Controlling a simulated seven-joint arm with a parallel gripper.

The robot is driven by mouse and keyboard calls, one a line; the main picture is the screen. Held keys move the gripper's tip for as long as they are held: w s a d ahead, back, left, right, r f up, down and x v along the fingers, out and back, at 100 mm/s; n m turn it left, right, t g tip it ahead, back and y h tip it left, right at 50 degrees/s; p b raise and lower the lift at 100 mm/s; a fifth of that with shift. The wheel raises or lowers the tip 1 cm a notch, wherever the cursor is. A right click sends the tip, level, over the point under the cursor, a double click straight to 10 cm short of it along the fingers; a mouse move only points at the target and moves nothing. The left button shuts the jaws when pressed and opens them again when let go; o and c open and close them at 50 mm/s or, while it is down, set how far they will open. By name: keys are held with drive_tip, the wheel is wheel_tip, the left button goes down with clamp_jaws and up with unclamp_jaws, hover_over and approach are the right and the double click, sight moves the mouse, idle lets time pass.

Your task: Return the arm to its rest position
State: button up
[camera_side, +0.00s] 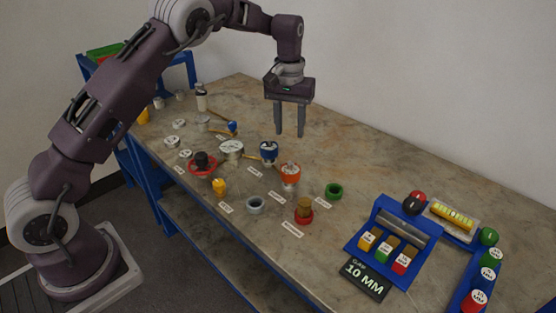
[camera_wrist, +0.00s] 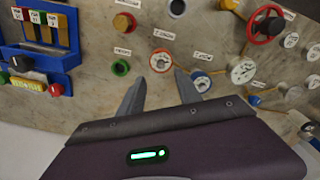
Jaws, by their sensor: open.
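My gripper (camera_side: 289,132) hangs above the table (camera_side: 355,165) with its fingers pointing down. Its two fingers are apart with nothing between them. In the wrist view the gripper (camera_wrist: 158,85) shows as two grey fingers, spread and empty, over the flanged vessels. The vessel with the orange-red collar (camera_side: 290,176) and the one with the blue collar (camera_side: 269,152) stand on the table below it. In the wrist view the orange-red one (camera_wrist: 160,61) lies just beyond the fingertips. My gripper touches nothing.
A blue rack (camera_side: 385,262) with colour-topped blocks and a "10 MM" sign (camera_side: 365,279) stands front right. A green ring (camera_side: 334,191), a grey ring (camera_side: 255,205) and a red valve wheel (camera_side: 201,163) are on the table.

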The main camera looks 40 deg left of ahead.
drive_tip(key=s+d+r+m+t, duration=0.2)
drive_tip(key=s+d+r, duration=0.1)
drive_tip(key=s+r, duration=1.25)
drive_tip(key=s+d+f+m+t, duration=0.1)
drive_tip(key=s, duration=1)
drive_tip(key=s+d+f+m+t, duration=0.1)
drive_tip(key=s+m+t, duration=0.1)
drive_tip(key=s, duration=0.9)
drive_tip(key=shift+d, duration=0.35)
drive_tip(key=shift+o, duration=0.2)
drive_tip(key=shift+r, duration=0.1)
